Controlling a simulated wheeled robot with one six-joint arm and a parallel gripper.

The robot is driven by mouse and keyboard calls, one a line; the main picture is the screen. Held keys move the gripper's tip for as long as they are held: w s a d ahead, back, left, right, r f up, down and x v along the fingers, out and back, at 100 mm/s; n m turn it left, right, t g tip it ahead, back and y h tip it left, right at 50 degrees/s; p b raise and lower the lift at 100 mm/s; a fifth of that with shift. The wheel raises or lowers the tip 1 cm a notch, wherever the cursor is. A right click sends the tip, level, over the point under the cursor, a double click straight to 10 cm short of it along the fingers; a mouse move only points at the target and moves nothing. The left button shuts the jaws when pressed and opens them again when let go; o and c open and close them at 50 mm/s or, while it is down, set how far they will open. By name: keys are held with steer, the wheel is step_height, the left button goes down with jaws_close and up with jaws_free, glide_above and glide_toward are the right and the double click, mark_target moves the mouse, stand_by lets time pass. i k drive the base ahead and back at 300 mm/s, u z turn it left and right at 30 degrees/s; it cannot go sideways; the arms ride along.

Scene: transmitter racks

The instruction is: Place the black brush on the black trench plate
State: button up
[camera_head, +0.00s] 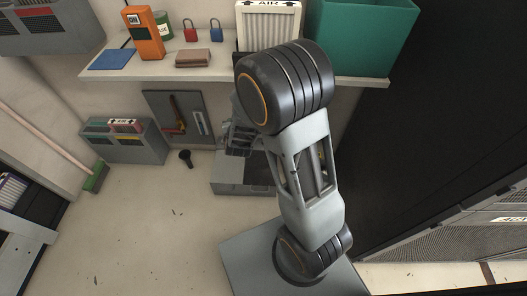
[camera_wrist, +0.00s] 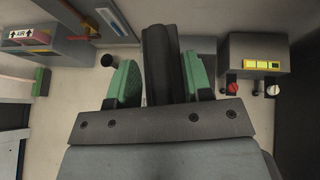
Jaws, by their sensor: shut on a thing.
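My gripper (camera_wrist: 160,75) is shut, its green finger pads on either side of a long dark piece, which looks like the black brush (camera_wrist: 162,60). Its lower end is hidden by the gripper body. In the head view my gripper (camera_head: 240,135) is mostly hidden behind my own arm, above the floor by a grey box, and the brush cannot be made out there. I cannot pick out the black trench plate for sure in either view.
A shelf (camera_head: 345,73) holds an orange meter (camera_head: 146,38), padlocks, a filter and a teal bin (camera_head: 362,35). Below stand a grey box (camera_head: 240,178) and a tool panel (camera_head: 180,118). A small black object (camera_head: 185,157) lies on the floor. The left floor is mostly clear.

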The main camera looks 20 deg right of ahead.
mark_target(262, 163)
steer(key=z, duration=0.05)
steer(key=k, duration=0.45)
steer(key=u, duration=0.9)
steer(key=i, duration=0.95)
steer(key=u, duration=0.05)
